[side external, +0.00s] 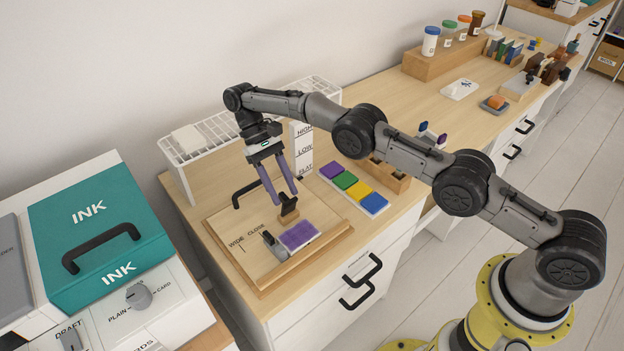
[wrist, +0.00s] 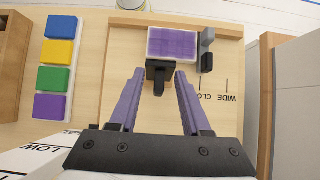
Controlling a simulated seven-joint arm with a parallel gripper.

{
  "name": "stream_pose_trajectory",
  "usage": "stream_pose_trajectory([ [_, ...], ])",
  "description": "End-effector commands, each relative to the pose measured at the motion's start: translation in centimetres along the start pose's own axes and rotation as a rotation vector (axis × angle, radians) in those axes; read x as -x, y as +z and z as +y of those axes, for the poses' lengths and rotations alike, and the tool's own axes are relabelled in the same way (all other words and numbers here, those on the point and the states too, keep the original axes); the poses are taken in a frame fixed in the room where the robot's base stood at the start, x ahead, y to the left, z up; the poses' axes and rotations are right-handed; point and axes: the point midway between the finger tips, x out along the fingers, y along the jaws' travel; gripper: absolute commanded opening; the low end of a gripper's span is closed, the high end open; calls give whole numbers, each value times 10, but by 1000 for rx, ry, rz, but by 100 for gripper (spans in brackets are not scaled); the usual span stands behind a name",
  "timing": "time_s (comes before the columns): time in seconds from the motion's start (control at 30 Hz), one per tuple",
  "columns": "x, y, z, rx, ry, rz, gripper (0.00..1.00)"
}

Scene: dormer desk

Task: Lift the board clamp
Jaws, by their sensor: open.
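A wooden board (side external: 318,246) marked WIDE and CLOSE lies on the desk, with a purple pad (side external: 298,236) at its front edge; the pad also shows in the wrist view (wrist: 172,43). A small brown and black upright piece (side external: 289,208) stands at the pad's edge, dark in the wrist view (wrist: 159,87). A grey and black fitting (side external: 272,244) sits at the pad's other side. I cannot tell for certain which piece is the board clamp. My gripper (side external: 287,198) points down, open, its purple fingers either side of the upright piece; contact is unclear.
A black bar handle (side external: 246,191) rises behind the board. A white wire rack (side external: 205,140) stands at the wall. Coloured pads (side external: 358,190) lie to the right, beside a wooden block. A teal INK box (side external: 97,225) is at left.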

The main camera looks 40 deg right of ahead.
Motion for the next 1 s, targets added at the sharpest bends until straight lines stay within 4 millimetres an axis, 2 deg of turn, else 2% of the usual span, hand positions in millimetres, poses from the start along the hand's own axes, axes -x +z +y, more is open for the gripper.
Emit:
stream_pose_trajectory([
  [0.1,18,13,0,1,-2,6,48],
  [0.47,25,45,7,0,0,2,48],
  [0.8,35,90,17,1,-1,3,48],
  [1.0,29,115,24,0,-1,2,48],
])
